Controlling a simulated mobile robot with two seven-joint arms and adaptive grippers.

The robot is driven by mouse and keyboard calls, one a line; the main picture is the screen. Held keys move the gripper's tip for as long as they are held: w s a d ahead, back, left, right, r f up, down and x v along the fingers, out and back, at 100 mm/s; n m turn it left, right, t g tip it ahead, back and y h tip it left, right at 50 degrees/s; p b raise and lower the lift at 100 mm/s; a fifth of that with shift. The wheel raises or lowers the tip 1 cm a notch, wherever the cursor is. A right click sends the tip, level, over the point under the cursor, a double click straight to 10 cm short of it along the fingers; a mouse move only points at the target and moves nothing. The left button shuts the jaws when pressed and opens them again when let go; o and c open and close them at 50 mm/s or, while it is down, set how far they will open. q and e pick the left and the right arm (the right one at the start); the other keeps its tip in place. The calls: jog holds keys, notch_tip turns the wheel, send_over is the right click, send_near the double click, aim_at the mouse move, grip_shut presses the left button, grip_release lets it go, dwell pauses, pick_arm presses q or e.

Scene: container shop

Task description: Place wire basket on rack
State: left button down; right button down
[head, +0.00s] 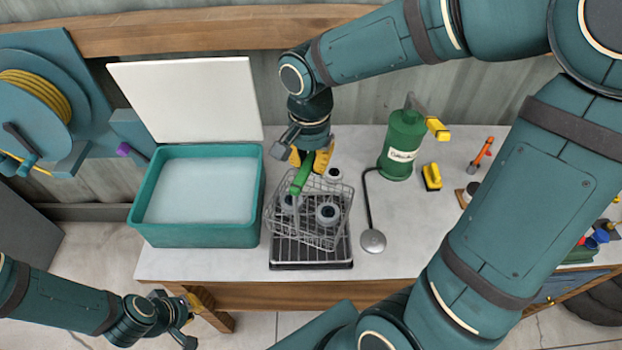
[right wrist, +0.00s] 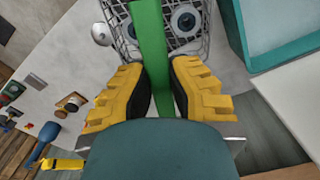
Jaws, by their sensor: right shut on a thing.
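The wire basket (head: 335,193) is a grey mesh basket with a green handle (head: 302,176), holding grey round parts with dark centres (head: 327,213). It sits tilted over the dark slatted rack (head: 311,265) on the workbench; I cannot tell whether it touches the rack. My right gripper (head: 310,160) is shut on the green handle from behind. In the right wrist view the handle (right wrist: 150,50) runs between the yellow fingers of the right gripper (right wrist: 160,85), with the basket (right wrist: 190,48) beyond. My left gripper (head: 178,322) is low at left, away from the basket; its opening is unclear.
A teal tub (head: 195,237) of pale liquid with an upright white lid (head: 190,98) stands left of the rack. To the right are a green sprayer (head: 401,145) with its hose and round nozzle (head: 372,241), a yellow brush (head: 432,177) and small tools. Bare bench (head: 410,225) lies between.

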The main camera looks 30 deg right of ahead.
jog(key=shift+s+f, duration=0.1)
jog(key=shift+f, duration=0.4)
notch_tip(320, 180, down, 3)
jog(key=shift+f+b, duration=0.1)
jog(key=shift+b, duration=0.3)
jog(key=c, duration=1.1)
grip_release()
